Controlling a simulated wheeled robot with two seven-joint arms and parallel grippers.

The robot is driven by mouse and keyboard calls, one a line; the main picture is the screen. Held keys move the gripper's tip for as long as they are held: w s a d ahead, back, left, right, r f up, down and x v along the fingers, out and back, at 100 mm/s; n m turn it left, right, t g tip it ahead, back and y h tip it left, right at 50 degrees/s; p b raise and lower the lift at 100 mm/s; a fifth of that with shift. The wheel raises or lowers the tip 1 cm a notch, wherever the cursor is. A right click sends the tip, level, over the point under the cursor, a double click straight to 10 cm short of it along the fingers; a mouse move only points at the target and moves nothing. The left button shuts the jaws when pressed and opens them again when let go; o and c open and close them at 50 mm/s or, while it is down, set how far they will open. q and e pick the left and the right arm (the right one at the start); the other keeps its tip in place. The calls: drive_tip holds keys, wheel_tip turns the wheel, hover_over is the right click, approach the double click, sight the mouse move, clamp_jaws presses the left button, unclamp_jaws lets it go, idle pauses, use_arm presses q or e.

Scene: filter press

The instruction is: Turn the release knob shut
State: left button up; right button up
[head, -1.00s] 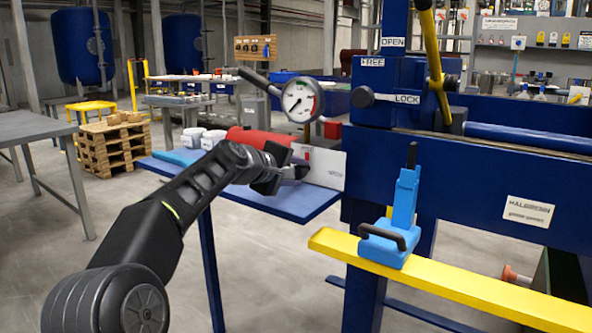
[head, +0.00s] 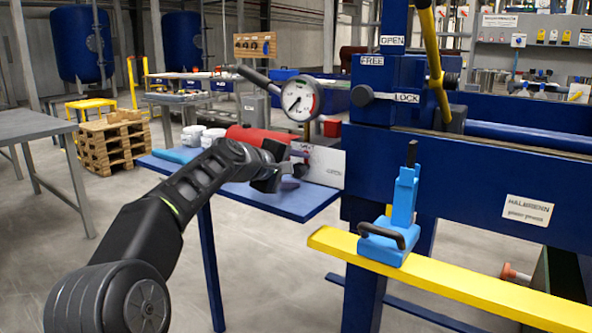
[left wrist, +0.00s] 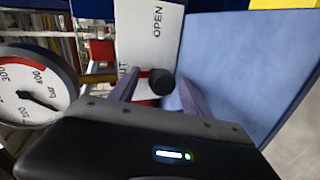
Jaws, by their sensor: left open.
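The release knob (left wrist: 161,81) is a small black round knob in front of a white plate (left wrist: 150,35) in the left wrist view. The plate reads OPEN, and a partly hidden label ends in "UT". My left gripper (head: 293,171) is open, its fingers on either side of the knob in the left wrist view. I cannot tell whether they touch it. In the head view the gripper covers the knob, and the plate (head: 327,167) shows to its right. My right gripper is not in view.
A pressure gauge (head: 300,99) stands just above the plate. A blue shelf (head: 285,200) lies below the gripper, with a red cylinder (head: 255,138) and white tubs behind the arm. The blue press frame and a yellow rail (head: 455,282) with a blue clamp are to the right.

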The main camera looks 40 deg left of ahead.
use_arm(q)
drive_tip(key=v, duration=0.7)
drive_tip(key=shift+s+r+p, duration=0.1)
drive_tip(key=shift+s+p, duration=0.25)
drive_tip(key=shift+s, duration=0.05)
idle(0.3)
